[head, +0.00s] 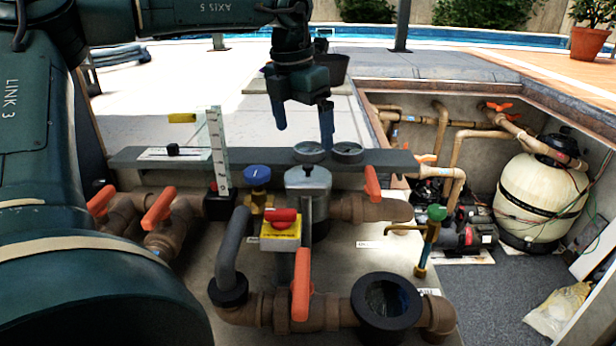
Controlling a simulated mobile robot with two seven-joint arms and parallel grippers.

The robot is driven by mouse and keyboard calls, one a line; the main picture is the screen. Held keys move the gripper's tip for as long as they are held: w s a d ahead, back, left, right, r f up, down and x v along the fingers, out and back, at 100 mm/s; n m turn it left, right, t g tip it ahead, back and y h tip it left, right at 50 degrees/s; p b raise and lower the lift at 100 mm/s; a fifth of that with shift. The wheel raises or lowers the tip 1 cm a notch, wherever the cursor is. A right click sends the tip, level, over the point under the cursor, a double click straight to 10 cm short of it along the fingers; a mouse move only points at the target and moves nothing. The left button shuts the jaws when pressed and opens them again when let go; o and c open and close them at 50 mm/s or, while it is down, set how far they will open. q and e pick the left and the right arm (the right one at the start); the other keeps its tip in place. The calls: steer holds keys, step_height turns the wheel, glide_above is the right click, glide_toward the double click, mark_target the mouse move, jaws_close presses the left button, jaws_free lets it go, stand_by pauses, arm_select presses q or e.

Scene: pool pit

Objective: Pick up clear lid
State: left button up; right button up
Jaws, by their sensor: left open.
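My left gripper (304,128) hangs fingers-down above the grey shelf, open and empty between its two blue fingers. Below it on the shelf are two round, glassy discs with dark rims, a left one (310,151) and a right one (347,151). The right fingertip is close to both discs; I cannot tell whether it touches. I cannot tell for certain which thing is the clear lid. A black round pot (364,318) with a wide rim stands in the front pipework, its inside dark and bluish. My right gripper is not in view.
Orange-handled valves (301,285), a red knob on a yellow block (282,218), a blue knob (257,174) and an upright white scale (217,150) crowd the space below and left of my gripper. A cream tank (540,198) stands right. Open paving lies behind.

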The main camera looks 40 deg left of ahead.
mark_target(307, 165)
arm_select(q)
steer(key=f, duration=0.3)
steer(key=shift+w+f, duration=0.2)
steer(key=shift+w, duration=0.05)
steer(key=shift+w+d+f+p, duration=0.1)
steer(key=shift+w+f+p, duration=0.1)
steer(key=shift+f, duration=1.1)
steer(key=shift+w+d+f+p, duration=0.1)
steer(key=shift+f+p, duration=0.05)
steer(key=shift+f, duration=1.15)
steer(key=shift+c, duration=0.4)
steer(key=c, duration=0.8)
